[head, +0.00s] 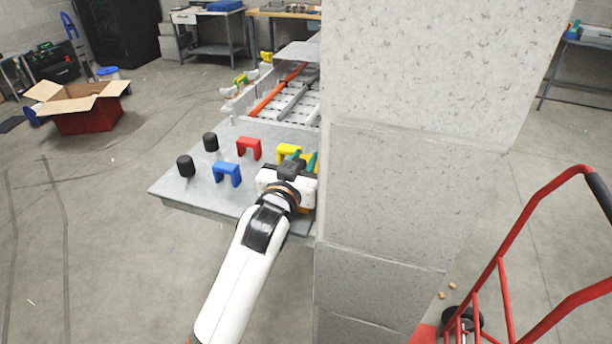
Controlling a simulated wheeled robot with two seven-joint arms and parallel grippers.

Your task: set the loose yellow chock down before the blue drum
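A yellow chock (288,151), arch-shaped, stands on the grey table just behind my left gripper, which partly covers it. A small yellow patch (304,210) shows under the gripper; I cannot tell what it belongs to. My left gripper (305,160) is over the table's right part, beside the pale pillar. Its green fingers point away from me; whether they are open or hold anything is not clear. I cannot make out a blue drum; the pillar hides the right of the table and row. My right gripper is out of view.
The grey table (205,187) also bears a red arch (249,147), a blue arch (227,172) and two black cylinders (186,166). Behind is a row with an orange bar (275,92). A speckled pillar (400,180) blocks the middle; a red hand truck (505,265) stands right.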

